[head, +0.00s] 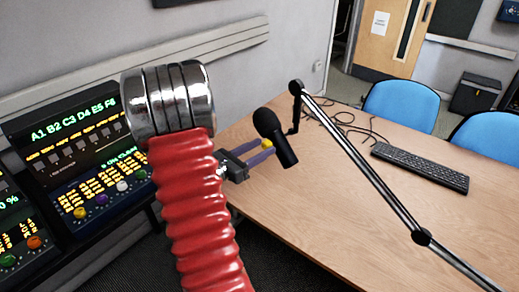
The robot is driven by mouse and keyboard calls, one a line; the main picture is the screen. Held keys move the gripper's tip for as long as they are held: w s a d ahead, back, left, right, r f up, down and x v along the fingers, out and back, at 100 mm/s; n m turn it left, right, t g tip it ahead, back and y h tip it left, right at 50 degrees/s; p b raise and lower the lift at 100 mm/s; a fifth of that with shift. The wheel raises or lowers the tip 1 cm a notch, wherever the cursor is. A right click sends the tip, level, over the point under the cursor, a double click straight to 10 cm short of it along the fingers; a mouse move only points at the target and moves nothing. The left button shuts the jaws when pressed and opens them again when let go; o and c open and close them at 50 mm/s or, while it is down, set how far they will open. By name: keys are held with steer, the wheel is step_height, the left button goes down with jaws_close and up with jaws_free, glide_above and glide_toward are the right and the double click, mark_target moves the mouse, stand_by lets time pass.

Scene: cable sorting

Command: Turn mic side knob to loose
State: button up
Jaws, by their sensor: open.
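The black microphone (274,127) hangs at a tilt over the near left part of the table, by the end of a boom arm. My gripper (267,149) has a grey body and two purple fingers pointing right towards the microphone. The knob's setting is too small to read.
The jointed boom arm (366,170) crosses the wooden table (330,225). A keyboard (420,167) and loose dark cables (345,122) lie behind it. A red ribbed hose (190,205) with a metal end fills the foreground. Lit control panels (85,150) stand left; blue chairs (402,103) stand behind.

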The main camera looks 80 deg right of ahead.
steer(key=shift+c, duration=0.4)
steer(key=c, duration=1)
steer(key=shift+o, duration=0.2)
steer(key=shift+m, duration=0.4)
steer(key=o, duration=1)
steer(key=shift+o, duration=0.2)
steer(key=shift+a, duration=0.1)
steer(key=v, duration=1.3)
steer(key=shift+w+a, duration=0.25)
steer(key=shift+w, duration=0.05)
steer(key=shift+f, duration=0.1)
